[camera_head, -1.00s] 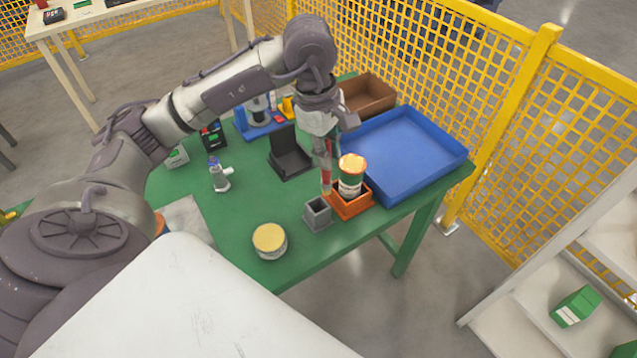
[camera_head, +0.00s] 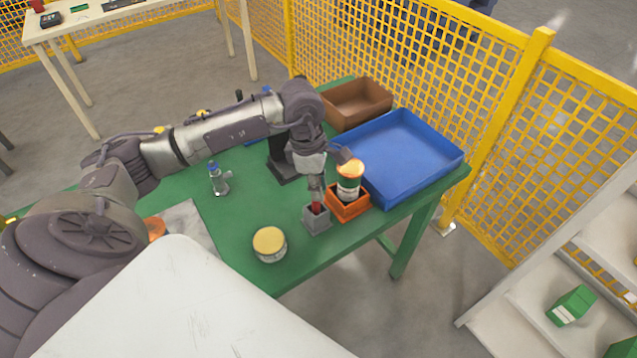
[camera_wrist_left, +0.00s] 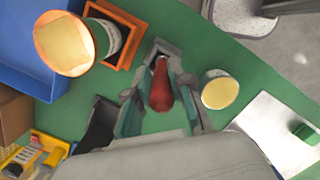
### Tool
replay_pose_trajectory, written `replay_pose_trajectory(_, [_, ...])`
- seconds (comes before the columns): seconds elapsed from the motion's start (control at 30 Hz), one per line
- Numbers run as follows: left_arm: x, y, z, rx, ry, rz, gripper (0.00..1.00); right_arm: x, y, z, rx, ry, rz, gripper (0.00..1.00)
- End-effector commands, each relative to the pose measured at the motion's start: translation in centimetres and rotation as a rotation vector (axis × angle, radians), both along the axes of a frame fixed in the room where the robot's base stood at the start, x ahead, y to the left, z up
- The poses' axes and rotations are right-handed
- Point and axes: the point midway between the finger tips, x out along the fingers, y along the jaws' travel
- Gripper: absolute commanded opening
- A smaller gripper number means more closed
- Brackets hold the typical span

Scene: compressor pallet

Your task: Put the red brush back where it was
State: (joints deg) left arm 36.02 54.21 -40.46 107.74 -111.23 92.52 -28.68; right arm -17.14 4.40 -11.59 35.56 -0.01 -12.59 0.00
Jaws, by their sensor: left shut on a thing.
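The red brush (camera_head: 317,207) is upright, with its lower end inside the small grey square holder (camera_head: 318,222) on the green table. In the left wrist view its red body (camera_wrist_left: 161,86) lies between the fingers, over the grey holder (camera_wrist_left: 166,47). My left gripper (camera_head: 316,190) points down over the holder and is shut on the brush. The gripper partly hides the brush's upper part. How deep the brush sits in the holder cannot be told. My right gripper is not seen.
An orange bin (camera_head: 348,207) with a can (camera_head: 349,183) in it stands right beside the holder. A blue tray (camera_head: 405,150) lies behind. A yellow-lidded tin (camera_head: 270,244) is at front left, a small bottle (camera_head: 219,180) farther left. Yellow mesh fencing (camera_head: 470,75) closes the back.

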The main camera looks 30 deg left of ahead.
Motion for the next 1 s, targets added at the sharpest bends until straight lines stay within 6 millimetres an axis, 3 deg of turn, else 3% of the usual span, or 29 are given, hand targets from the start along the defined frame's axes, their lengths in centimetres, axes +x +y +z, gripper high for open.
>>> replay_pose_trajectory(0.37, [0.0, 0.0, -0.7, 0.000, -0.002, -0.001, 0.00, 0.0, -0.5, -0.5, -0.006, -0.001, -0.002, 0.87])
replay_pose_trajectory(0.4, [0.0, 0.0, -0.5, 0.000, -0.002, -0.001, 0.28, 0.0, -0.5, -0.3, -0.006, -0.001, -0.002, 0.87])
replay_pose_trajectory(0.53, [0.0, 0.0, -0.5, 0.000, -0.002, -0.001, 0.46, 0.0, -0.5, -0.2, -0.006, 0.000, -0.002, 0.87])
replay_pose_trajectory(0.83, [0.0, 0.0, -0.3, -0.001, -0.001, -0.001, 0.46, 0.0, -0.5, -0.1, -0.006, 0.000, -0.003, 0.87])
replay_pose_trajectory(1.0, [0.1, 0.2, 1.2, -0.001, -0.007, 0.001, 0.46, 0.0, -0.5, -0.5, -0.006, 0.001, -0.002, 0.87])
